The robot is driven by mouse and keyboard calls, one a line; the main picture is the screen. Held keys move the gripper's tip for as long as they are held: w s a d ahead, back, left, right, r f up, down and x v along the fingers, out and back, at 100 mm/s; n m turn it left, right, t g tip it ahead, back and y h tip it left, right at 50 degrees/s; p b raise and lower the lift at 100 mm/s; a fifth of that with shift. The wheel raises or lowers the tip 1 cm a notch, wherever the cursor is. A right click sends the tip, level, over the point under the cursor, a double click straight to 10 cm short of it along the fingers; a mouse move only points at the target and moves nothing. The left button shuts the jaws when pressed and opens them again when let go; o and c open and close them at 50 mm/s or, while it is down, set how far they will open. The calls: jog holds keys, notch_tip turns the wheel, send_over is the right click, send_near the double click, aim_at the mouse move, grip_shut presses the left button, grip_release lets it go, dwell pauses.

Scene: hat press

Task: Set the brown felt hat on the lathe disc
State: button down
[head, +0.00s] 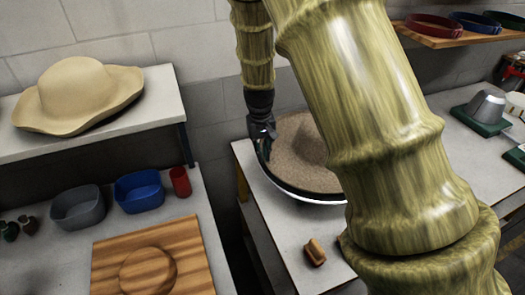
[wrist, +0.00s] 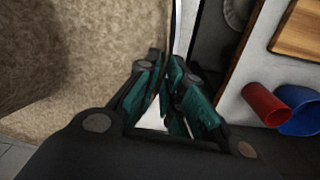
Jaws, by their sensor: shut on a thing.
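The brown felt hat (head: 290,135) is at the middle of the head view, partly hidden behind my arm. It also fills the left of the wrist view (wrist: 80,60). My gripper (head: 266,140) is shut on the hat's brim at its left edge; the closed teal fingers (wrist: 168,75) show in the wrist view. A round pale rim, which looks like the lathe disc (head: 300,196), shows under the hat's near edge. I cannot tell whether the hat rests on it or hangs just above. The disc's right side is hidden by my arm.
A tan straw-coloured hat (head: 85,95) lies on a shelf at left. Below are a grey bin (head: 78,208), a blue bin (head: 139,190), a red cup (head: 180,181) and a wooden board (head: 110,250). A small brown block (head: 315,252) sits on the white bench front.

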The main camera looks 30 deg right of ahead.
jog(key=shift+f, duration=0.2)
jog(key=c, duration=1.5)
grip_release()
jog(key=shift+o, duration=0.2)
notch_tip(320, 180, up, 12)
jog(key=shift+a, duration=0.2)
jog(key=shift+r, duration=0.15)
